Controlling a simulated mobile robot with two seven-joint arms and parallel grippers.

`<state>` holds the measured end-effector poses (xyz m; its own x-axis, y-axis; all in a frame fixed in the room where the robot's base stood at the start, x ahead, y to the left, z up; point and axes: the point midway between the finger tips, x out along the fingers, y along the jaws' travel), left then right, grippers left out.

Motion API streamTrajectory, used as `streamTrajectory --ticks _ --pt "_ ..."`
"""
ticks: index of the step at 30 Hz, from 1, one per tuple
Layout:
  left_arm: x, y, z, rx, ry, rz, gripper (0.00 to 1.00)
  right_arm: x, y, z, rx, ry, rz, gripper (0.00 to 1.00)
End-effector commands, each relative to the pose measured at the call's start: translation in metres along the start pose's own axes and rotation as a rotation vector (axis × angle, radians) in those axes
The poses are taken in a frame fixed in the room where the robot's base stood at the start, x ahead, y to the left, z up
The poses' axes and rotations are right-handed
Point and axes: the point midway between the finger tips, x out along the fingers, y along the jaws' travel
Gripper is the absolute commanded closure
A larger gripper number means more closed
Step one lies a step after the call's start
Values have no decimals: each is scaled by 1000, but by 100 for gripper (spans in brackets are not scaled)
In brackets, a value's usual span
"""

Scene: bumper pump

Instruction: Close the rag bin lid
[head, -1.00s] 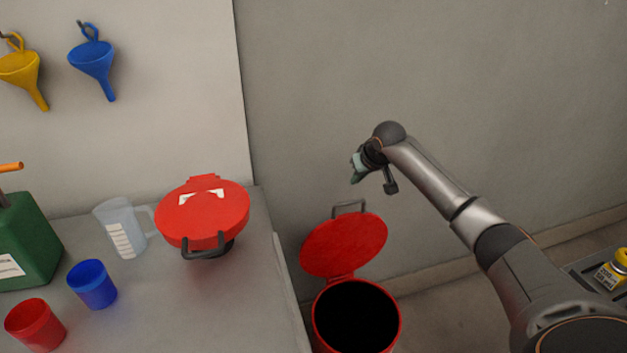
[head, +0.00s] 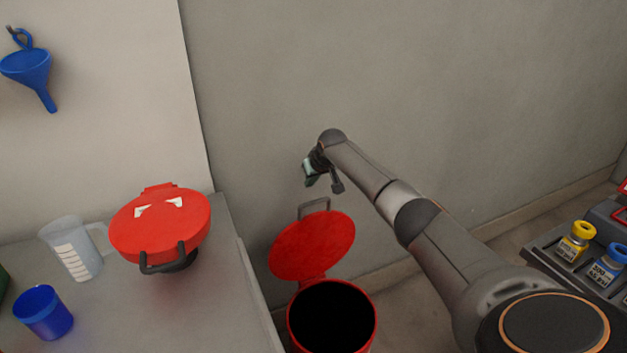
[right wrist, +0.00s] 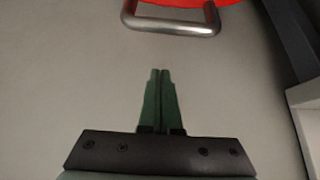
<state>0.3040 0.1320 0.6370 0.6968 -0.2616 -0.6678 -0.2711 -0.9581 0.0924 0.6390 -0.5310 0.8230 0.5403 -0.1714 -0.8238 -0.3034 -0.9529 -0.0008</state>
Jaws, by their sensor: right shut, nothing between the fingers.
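The rag bin (head: 289,323) is a red bin standing on the floor beside the bench, its dark inside showing. Its round red lid (head: 312,245) stands open, tilted back toward the wall, with a grey handle (head: 314,204) on its upper edge. The lid's edge and handle also show at the top of the right wrist view (right wrist: 172,27). My right gripper (head: 309,177) is just above the handle in the head view. In the right wrist view its green fingers (right wrist: 160,72) are together and empty, pointing at the handle with a gap between. My left gripper is out of view.
On the grey bench (head: 217,313) stand a red-lidded container (head: 160,225), a clear measuring jug (head: 72,250) and a blue cup (head: 43,313). A blue funnel (head: 28,68) hangs on the wall. A tray (head: 548,262) with small bottles is at the right.

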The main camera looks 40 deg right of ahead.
Motion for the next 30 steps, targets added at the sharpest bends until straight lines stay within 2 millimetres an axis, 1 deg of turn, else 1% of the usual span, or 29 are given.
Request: streamTrajectory --ticks 1,3,4,12,18,22,30 --pt "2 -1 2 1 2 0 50 6 -1 1 0 -1 -1 100" --pt "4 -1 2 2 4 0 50 11 -1 1 0 0 0 100" --pt "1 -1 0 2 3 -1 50 7 1 2 -2 0 2 100" --pt "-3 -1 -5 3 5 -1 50 0 0 21 -4 -2 2 100" --pt "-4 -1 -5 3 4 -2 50 -4 1 33 -3 0 2 100" --pt "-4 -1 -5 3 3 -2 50 -5 1 37 -2 -1 2 100" --pt "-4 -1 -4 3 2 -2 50 -6 0 38 -1 0 0 100"
